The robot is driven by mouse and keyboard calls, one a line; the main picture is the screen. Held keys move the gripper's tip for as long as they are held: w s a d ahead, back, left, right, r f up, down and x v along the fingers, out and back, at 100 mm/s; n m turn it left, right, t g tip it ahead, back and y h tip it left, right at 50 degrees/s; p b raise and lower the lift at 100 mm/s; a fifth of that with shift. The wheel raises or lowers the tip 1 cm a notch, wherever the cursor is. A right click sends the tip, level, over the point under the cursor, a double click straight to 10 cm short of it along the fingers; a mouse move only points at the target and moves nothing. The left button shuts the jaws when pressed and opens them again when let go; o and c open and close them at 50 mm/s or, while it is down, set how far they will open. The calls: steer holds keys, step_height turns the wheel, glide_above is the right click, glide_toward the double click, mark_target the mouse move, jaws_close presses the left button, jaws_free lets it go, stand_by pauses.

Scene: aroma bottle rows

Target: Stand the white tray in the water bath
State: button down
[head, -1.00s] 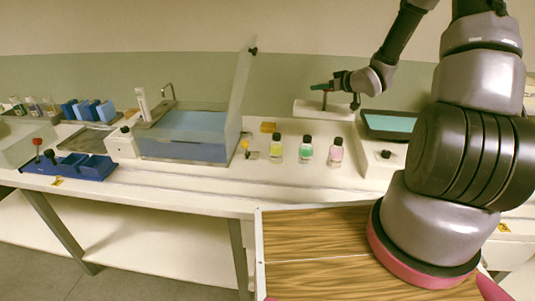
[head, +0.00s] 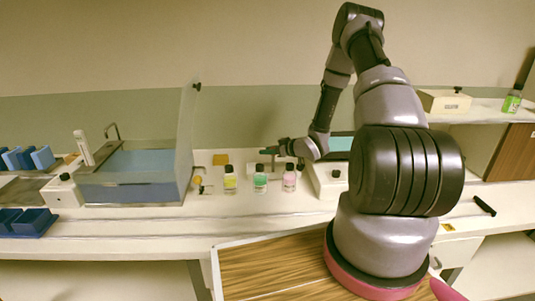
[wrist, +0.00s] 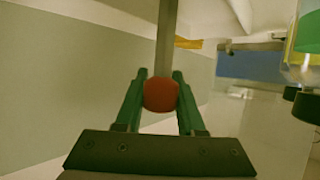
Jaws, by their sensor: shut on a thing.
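My gripper (head: 268,150) is behind the small bottles at the back of the bench. In the wrist view its green fingers (wrist: 161,95) are shut on a red ball knob (wrist: 161,94) at the end of a grey post (wrist: 167,35). The post appears to be the handle of the white tray; the tray body is hard to tell from the pale bench in the head view now. The water bath (head: 135,193) stands to the left of my gripper, with blue water (head: 145,160) and its clear lid (head: 187,120) raised. The bath also shows in the wrist view (wrist: 250,66).
A yellow bottle (head: 230,180), a green bottle (head: 260,180) and a pink bottle (head: 289,179) stand right of the bath. An orange block (head: 220,159) lies behind them. A white unit with a black knob (head: 327,180) is to the right. Blue racks (head: 28,222) stand left.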

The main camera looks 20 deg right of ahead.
steer(key=shift+f, duration=0.4)
steer(key=shift+f, duration=0.15)
steer(key=c, duration=0.5)
jaws_free()
